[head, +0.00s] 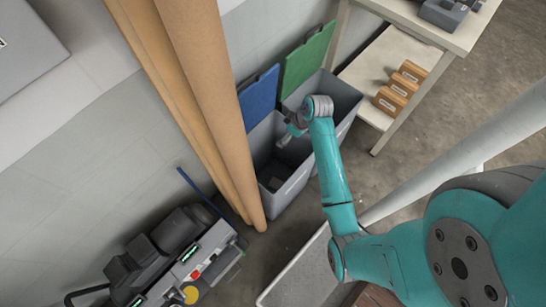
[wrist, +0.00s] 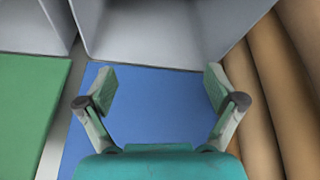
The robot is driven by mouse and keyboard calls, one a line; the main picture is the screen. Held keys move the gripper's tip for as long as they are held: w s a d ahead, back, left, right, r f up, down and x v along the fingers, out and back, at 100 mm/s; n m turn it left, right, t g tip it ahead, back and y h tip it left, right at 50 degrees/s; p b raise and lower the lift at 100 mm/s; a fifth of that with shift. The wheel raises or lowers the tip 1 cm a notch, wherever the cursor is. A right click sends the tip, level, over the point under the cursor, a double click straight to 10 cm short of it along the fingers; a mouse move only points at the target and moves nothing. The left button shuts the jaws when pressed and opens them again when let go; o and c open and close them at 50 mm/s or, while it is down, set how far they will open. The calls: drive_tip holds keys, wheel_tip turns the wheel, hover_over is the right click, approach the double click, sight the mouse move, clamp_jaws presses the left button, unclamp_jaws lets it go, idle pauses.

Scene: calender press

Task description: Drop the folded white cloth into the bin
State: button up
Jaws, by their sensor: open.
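I cannot make out the folded white cloth in either view. The grey bin with the blue lid (head: 285,196) stands against the wall in the head view. Its open lid (head: 259,95) leans back behind it. My gripper (head: 287,137) hangs over this bin, near the edge it shares with the neighbouring bin. In the wrist view my gripper (wrist: 158,85) is open, with nothing between its fingers. The blue lid (wrist: 150,120) fills the space behind the fingers, and the pale bin wall (wrist: 165,30) shows above. Part of the bin's inside is dark or hidden by my arm.
A second grey bin (head: 343,98) with a green lid (head: 306,57) stands alongside. Tall brown rolls (head: 215,95) lean close on the other side. A shelf table with brown blocks (head: 398,86) is at the upper right, and a machine (head: 175,260) at the lower left.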

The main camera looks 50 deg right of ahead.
drive_tip(key=shift+v, duration=2.7)
drive_tip(key=shift+s, duration=0.1)
